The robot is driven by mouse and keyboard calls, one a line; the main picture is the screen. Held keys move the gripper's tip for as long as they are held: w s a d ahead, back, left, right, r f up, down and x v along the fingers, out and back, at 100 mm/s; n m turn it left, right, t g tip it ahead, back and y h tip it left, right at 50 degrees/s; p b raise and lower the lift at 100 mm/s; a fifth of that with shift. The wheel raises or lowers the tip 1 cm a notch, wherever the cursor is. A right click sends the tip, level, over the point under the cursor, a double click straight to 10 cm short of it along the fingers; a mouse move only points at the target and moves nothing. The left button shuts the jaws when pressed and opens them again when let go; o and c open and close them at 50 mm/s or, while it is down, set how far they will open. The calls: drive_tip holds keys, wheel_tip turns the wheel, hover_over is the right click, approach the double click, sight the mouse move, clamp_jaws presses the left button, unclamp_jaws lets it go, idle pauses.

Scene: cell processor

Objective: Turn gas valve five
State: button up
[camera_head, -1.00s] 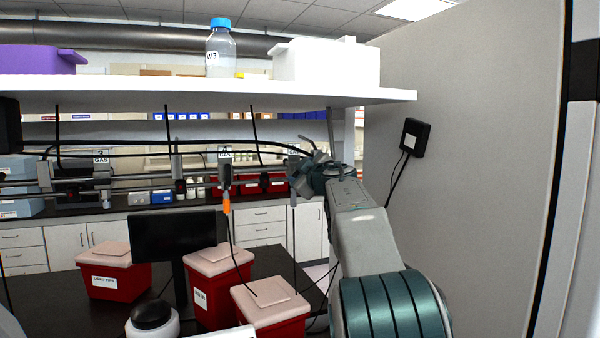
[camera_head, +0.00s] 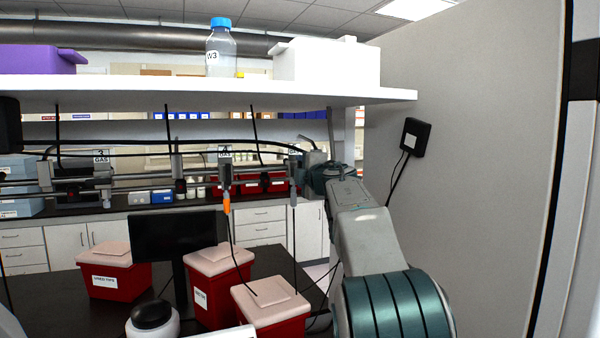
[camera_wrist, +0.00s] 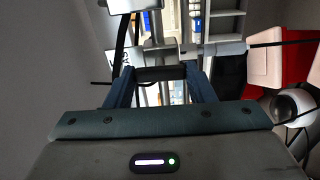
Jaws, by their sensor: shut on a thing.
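Gas valve five is at the right end of the pipe rail, and my arm hides most of it in the head view. Part of its GAS label (camera_head: 294,151) shows beside my gripper; the number is not readable. In the wrist view, the two blue fingers of my gripper (camera_wrist: 161,84) are on either side of a dark valve handle (camera_wrist: 160,74) and shut on it. The white GAS label (camera_wrist: 122,57) is just beyond the left finger. The gas valve labelled 4 (camera_head: 225,160) hangs to the left, with an orange-tipped hose below.
A white shelf (camera_head: 200,93) runs above the rail, carrying a blue-capped bottle (camera_head: 220,48) and a white box. A grey wall panel (camera_head: 460,130) stands close on the right. Red bins (camera_head: 272,318) and a monitor (camera_head: 178,238) stand on the dark bench below.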

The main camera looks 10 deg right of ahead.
idle(0.6)
drive_tip(key=o, duration=1)
drive_tip(key=s+b, duration=0.1)
drive_tip(key=s, duration=0.3)
drive_tip(key=s+d+b, duration=0.1)
drive_tip(key=s, duration=0.4)
drive_tip(key=s+d+b, duration=0.1)
drive_tip(key=s, duration=0.3)
drive_tip(key=shift+s+d, duration=0.25)
drive_tip(key=shift+s, duration=0.05)
